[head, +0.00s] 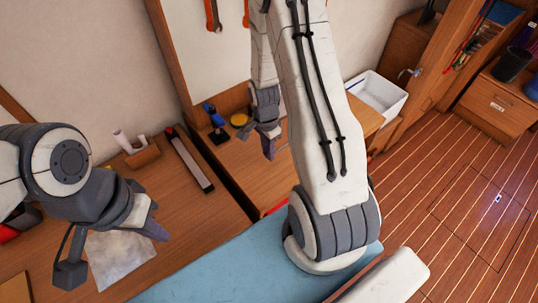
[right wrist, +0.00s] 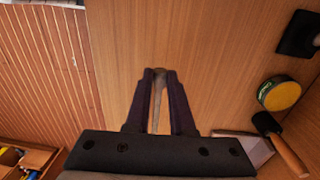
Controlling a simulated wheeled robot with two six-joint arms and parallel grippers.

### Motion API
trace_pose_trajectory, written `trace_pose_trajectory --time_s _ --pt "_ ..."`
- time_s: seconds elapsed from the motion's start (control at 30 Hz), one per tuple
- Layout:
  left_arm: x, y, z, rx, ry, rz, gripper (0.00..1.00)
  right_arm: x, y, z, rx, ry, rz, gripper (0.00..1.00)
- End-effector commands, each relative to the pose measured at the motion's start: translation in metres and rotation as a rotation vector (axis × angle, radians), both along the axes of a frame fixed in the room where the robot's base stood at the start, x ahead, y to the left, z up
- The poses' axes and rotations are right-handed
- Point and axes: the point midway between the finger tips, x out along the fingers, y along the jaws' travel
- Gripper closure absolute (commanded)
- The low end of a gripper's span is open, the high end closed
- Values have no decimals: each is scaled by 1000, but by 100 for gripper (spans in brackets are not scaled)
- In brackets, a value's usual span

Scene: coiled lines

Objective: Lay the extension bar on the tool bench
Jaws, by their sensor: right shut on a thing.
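My right gripper (right wrist: 158,90) is shut on a thin greyish bar (right wrist: 157,104), which I take to be the extension bar. The bar shows between the fingers in the right wrist view, over the wooden top of the bench (right wrist: 215,60). Whether it touches the wood I cannot tell. In the head view my right gripper (head: 268,138) is partly behind my arm, above the bench (head: 232,168), and the bar cannot be made out. My left gripper (head: 152,215) is over the left worktop; its finger gap is unclear.
In the head view a white bin (head: 378,98) stands at the bench's far end. The bench middle looks clear.

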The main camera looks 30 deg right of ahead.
Motion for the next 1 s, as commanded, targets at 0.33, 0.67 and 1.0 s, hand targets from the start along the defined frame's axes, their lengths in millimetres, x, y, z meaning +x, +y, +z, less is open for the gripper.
trace_pose_trajectory --time_s 0.33,0.67,1.0 --pt "0 0 13 0 0 -2 100 -1 -1 -36 1 2 0 100" --pt "0 0 8 0 0 -2 100 -1 -1 -40 0 1 0 100" --pt "0 0 9 0 0 -1 100 -1 -1 -39 1 1 0 49"
